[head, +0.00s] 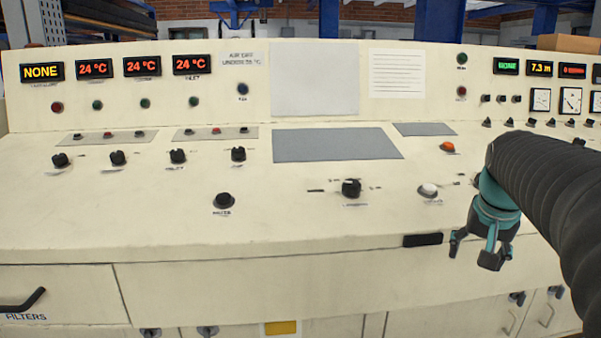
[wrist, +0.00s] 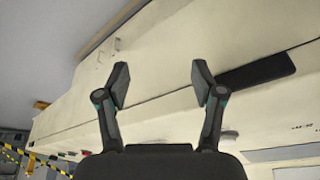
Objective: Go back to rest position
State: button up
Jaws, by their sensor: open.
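My gripper (head: 474,246) is at the right in the head view, in front of the cream control console (head: 250,225) near its front edge. In the wrist view my gripper (wrist: 160,85) shows two dark fingers spread apart with nothing between them. Beyond the fingers is the console's cream front (wrist: 150,65). A black bar-shaped handle or slot (head: 422,240) is just left of my gripper on the console's front edge; it also shows right of the fingers in the wrist view (wrist: 257,71). I cannot tell whether the gripper touches the console.
The console top carries several black knobs (head: 351,188), a white button (head: 428,190) and an orange button (head: 447,147) near my arm. A drawer handle (head: 23,301) sticks out at the lower left. In the wrist view, yellow-black tape (wrist: 38,160) crosses the lower left.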

jog(key=s+a+f+n+y, duration=0.1)
jog(key=s+a+f+n, duration=0.2)
jog(key=s+a+f, duration=0.2)
jog(key=s+a+f+n+t, duration=0.1)
jog(key=s+a+f+n, duration=0.2)
jog(key=s+a, duration=0.8)
jog(key=shift+a+f+t+y, duration=0.3)
jog(key=shift+a+f+y, duration=0.1)
jog(key=shift+a+f, duration=0.65)
jog(key=shift+r, duration=0.1)
